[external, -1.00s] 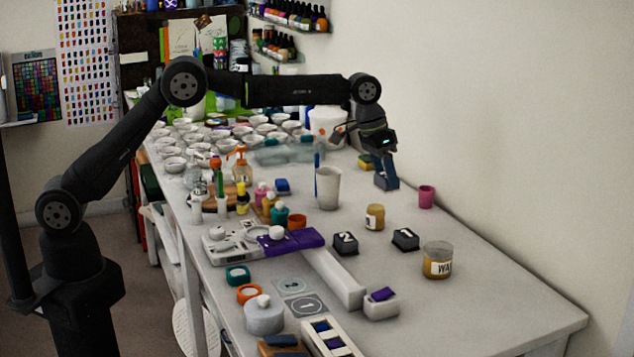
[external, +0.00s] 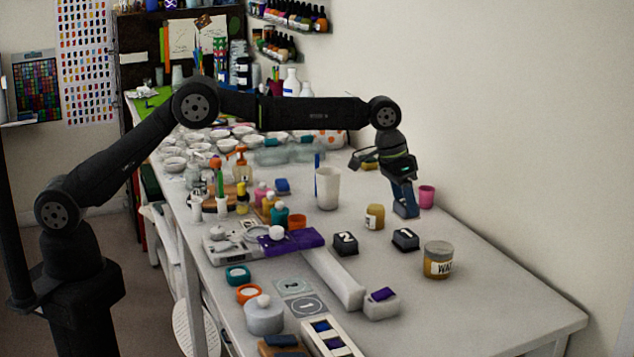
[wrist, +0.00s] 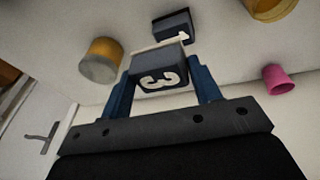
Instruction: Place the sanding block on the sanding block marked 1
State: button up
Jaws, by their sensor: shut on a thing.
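My gripper (external: 405,205) is shut on a dark sanding block marked 3 (wrist: 160,78), which sits between its blue fingers in the wrist view. In the external view the held block is hidden by the fingers. The sanding block marked 1 (external: 405,238) rests on the table in front of the gripper, and it also shows beyond the held block in the wrist view (wrist: 173,24). The held block is apart from block 1. The sanding block marked 2 (external: 344,243) stands to the left of block 1.
An amber jar (external: 374,216) stands left of my gripper and a pink cup (external: 427,196) just right of it. A larger jar of wax (external: 438,260) stands right of block 1. The table's right front area (external: 490,300) is clear.

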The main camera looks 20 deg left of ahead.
aim_at(406, 216)
jog(key=shift+w+f, duration=0.5)
jog(key=shift+w, duration=0.3)
jog(key=shift+f, duration=2)
jog(key=shift+f, duration=0.1)
jog(key=o, duration=1)
jog(key=v, duration=1.2)
jog(key=shift+w, duration=0.1)
